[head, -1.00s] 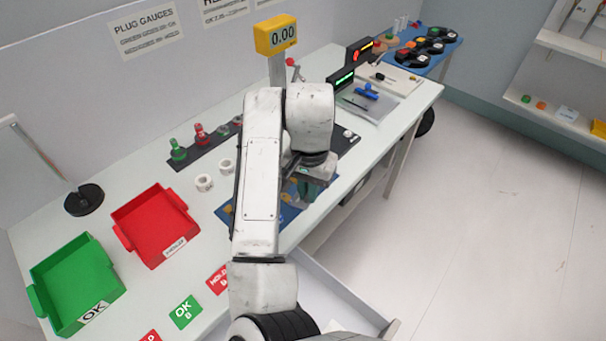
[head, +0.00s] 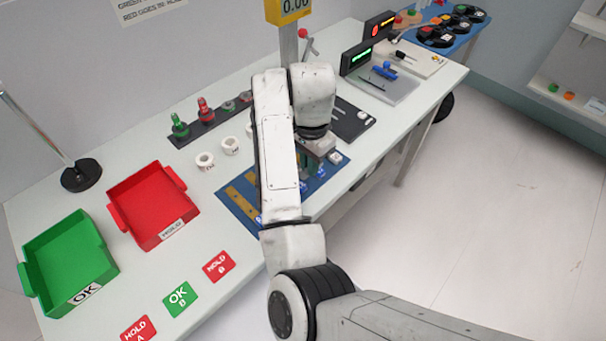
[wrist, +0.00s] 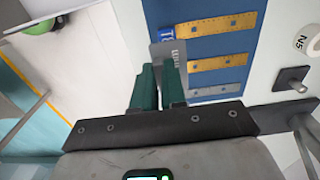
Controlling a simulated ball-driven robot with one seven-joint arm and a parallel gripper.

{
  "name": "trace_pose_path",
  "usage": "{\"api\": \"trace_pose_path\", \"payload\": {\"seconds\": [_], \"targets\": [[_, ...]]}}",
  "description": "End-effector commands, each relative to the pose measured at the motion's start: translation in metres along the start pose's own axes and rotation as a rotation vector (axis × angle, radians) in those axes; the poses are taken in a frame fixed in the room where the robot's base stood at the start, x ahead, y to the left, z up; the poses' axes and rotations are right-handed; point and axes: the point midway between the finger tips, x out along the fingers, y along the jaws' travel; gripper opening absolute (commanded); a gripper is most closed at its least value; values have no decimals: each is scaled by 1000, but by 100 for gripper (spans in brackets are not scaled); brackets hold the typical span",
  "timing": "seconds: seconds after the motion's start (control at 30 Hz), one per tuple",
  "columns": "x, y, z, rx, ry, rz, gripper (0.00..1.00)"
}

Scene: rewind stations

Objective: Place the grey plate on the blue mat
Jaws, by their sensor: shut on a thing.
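My gripper (wrist: 160,76) is shut on a grey plate (wrist: 168,53) with dark lettering, which sticks out beyond the green fingers in the wrist view. The blue mat (wrist: 215,47) fills the upper middle of that view; it also shows in the head view (head: 236,211), partly hidden by my arm. Two gold strips (wrist: 215,24) and a shorter grey strip (wrist: 212,91) lie on the mat. In the head view the plate cannot be made out.
A red tray (head: 112,216) and a green tray (head: 24,279) stand at the left of the bench. White rings (head: 230,146) and a rack of plug gauges (head: 205,117) lie behind the mat. A post with a yellow display (head: 288,9) rises behind my arm.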

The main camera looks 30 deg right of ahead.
Motion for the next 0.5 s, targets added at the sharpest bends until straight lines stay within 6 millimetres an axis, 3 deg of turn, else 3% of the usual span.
{"api": "trace_pose_path", "payload": {"seconds": [0.2,0.5], "targets": [[28,-24,-8,0,-1,1,0],[48,-34,-12,-1,-1,1,0]]}}
